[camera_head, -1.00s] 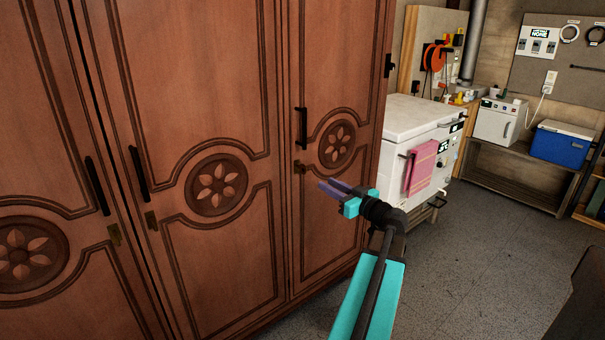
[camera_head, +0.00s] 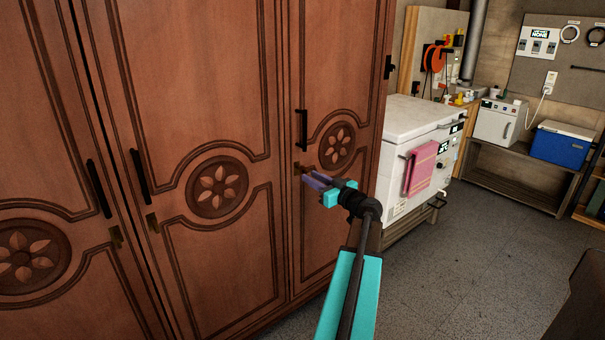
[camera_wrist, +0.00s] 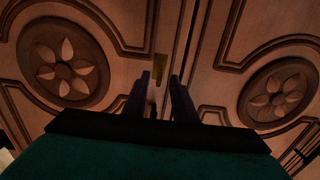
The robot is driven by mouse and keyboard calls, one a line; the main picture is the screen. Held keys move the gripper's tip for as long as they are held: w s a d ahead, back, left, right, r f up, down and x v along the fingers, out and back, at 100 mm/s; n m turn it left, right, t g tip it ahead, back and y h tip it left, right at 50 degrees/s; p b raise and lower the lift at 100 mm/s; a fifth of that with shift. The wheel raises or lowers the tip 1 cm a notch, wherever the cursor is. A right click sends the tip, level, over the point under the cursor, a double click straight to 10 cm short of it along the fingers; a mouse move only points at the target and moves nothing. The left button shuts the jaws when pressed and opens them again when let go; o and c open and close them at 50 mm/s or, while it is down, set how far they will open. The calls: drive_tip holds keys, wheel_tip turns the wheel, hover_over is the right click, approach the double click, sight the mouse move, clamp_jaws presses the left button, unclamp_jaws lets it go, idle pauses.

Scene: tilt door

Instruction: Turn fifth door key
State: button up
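The rightmost front door (camera_head: 350,110) of the brown wardrobe is closed. It has a black handle (camera_head: 302,128) and a small brass lock plate (camera_head: 299,167) below it, near its left edge. My gripper (camera_head: 314,181) is just right of and below this plate, close to the door. In the wrist view my gripper (camera_wrist: 161,79) has two dark fingers with a gap between them. A brass lock plate (camera_wrist: 160,66) shows just beyond the fingertips, beside a door seam. Something small and pale sits low in the gap; whether it is the key, I cannot tell.
Other closed wardrobe doors (camera_head: 190,90) with black handles and brass plates stand to the left. A white chest freezer (camera_head: 415,130) with a pink towel (camera_head: 425,166) stands right of the wardrobe. The grey floor (camera_head: 460,270) is clear.

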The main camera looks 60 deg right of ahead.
sight(302, 170)
drive_tip(key=shift+x, duration=2.7)
drive_tip(key=shift+c, duration=0.3)
clamp_jaws()
drive_tip(key=shift+a, duration=0.15)
